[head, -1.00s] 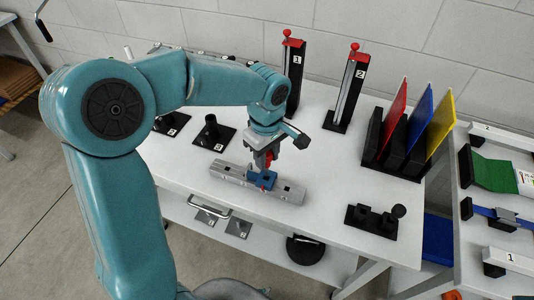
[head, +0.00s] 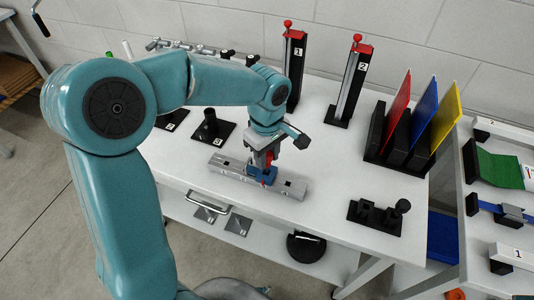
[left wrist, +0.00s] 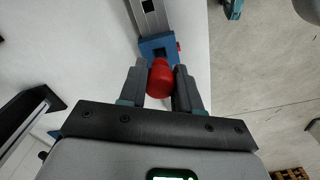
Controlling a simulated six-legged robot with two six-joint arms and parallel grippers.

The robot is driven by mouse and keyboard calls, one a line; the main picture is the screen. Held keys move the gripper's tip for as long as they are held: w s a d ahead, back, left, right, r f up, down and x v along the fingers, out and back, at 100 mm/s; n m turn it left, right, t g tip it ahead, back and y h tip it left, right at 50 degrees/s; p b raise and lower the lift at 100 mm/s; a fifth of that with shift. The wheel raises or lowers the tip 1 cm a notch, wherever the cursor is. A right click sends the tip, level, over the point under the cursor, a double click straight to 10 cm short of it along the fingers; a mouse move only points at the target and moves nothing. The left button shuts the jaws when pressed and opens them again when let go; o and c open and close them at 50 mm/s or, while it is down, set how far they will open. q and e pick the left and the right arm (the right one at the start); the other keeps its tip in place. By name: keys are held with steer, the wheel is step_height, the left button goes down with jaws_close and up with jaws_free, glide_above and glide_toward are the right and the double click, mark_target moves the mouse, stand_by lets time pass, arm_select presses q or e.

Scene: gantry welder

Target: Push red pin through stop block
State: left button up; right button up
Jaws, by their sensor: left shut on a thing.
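The blue stop block (head: 264,177) sits on the grey slotted rail (head: 226,165) at the front of the white table. The block also shows in the left wrist view (left wrist: 153,46), just beyond my fingertips. My left gripper (head: 266,160) is directly above the block, pointing down. In the wrist view its fingers (left wrist: 160,85) are shut on the red pin (left wrist: 160,76), whose rounded red head sits between them. The pin's lower part is hidden, so I cannot tell how deep it is in the block. A small red part shows at the block's side. My right gripper is not in view.
Two upright stands with red tops (head: 293,65), (head: 350,80) are at the back. A black rack (head: 395,150) holds red, blue and yellow panels at the right. A black fixture (head: 377,215) is at the front right. The table between is clear.

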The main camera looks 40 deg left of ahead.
arm_select(q)
steer(key=shift+f+b, duration=1.35)
steer(key=shift+f, duration=0.25)
steer(key=o, duration=1.1)
step_height(320, 180, up, 16)
steer(key=shift+r+p, duration=0.25)
steer(key=shift+p, duration=0.55)
steer(key=shift+s, duration=0.1)
